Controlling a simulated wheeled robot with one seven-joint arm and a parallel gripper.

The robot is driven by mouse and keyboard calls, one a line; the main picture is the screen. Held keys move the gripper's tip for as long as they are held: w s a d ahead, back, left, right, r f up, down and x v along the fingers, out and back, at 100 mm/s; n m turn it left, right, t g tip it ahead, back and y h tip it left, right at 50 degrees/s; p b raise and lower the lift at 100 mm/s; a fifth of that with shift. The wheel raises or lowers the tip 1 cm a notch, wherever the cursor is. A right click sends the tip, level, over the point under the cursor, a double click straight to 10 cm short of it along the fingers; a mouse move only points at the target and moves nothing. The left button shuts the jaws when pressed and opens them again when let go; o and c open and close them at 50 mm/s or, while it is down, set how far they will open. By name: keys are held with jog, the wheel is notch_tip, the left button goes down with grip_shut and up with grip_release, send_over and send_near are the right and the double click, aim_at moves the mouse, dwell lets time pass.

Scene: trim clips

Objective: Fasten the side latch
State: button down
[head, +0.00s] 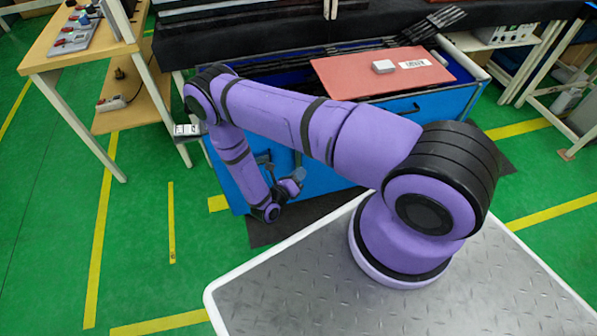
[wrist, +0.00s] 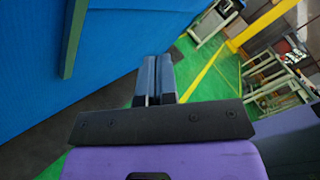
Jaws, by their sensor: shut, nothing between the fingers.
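The blue crate (head: 430,107) stands beyond my platform, with a red board (head: 340,75) lying across its top. My gripper (head: 299,174) is low in front of the crate's near side, pointing right. In the wrist view my gripper's fingers (wrist: 152,62) are together and hold nothing. The crate's blue wall (wrist: 125,45) fills the left of that view, apart from the fingers. A dark green upright strip (wrist: 74,38) stands out from that wall; I cannot tell if it is part of the latch. My forearm hides part of the crate's side, and no latch shows clearly.
A wooden table (head: 55,62) stands at the left and a metal rack (head: 510,45) at the right. The green floor (head: 145,230) left of my platform is clear.

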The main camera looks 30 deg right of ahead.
jog(key=w+d+r, duration=0.2)
jog(key=w+d, duration=0.3)
jog(key=d, duration=0.3)
jog(key=shift+d, duration=0.25)
jog(key=shift+w, duration=0.1)
jog(key=shift+d+r+n+t+h, duration=0.2)
jog(key=shift+r+n+t+h, duration=0.15)
jog(key=shift+r+n+h, duration=0.25)
jog(key=shift+d+r+n+t+h, duration=0.2)
jog(key=shift+r+n+t+h, duration=0.15)
jog(key=shift+n+h, duration=0.4)
